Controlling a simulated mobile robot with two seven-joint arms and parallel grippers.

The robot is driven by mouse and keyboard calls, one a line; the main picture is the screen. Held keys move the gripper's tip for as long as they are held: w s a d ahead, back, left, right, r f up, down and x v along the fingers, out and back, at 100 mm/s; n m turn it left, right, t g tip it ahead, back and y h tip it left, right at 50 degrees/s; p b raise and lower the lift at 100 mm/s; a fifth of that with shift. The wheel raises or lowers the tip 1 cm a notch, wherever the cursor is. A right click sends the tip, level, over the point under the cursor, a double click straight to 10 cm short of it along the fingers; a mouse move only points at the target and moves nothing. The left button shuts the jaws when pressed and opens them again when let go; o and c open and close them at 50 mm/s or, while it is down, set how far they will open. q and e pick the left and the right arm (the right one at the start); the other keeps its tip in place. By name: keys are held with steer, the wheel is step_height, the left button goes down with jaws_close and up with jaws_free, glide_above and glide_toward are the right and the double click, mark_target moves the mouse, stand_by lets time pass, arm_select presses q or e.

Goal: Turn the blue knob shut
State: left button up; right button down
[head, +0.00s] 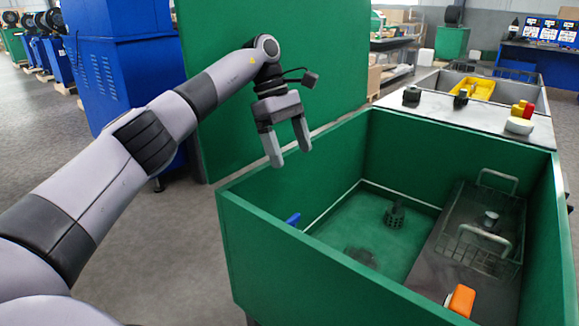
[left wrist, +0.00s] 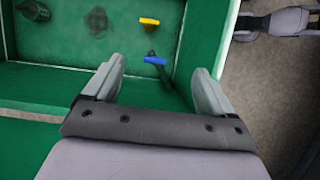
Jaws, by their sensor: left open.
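The blue knob (head: 293,219) shows in the head view just inside the left wall of the green bin, partly hidden by that wall. In the left wrist view the blue knob (left wrist: 155,60) is a short blue bar on a dark stem, seen between the fingertips. My left gripper (head: 289,156) is open and empty, pointing down above the bin's left wall, apart from the knob. It also shows in the left wrist view (left wrist: 158,75). My right gripper is not in view.
The green bin (head: 262,222) has high walls. Inside are a wire basket (head: 470,248), a dark strainer (head: 395,217) and an orange block (head: 460,299). A yellow knob (left wrist: 149,22) is beyond the blue one. A green panel (head: 225,120) stands behind my arm.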

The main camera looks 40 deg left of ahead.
arm_select(q)
step_height(320, 180, up, 3)
steer(key=shift+f, duration=0.15)
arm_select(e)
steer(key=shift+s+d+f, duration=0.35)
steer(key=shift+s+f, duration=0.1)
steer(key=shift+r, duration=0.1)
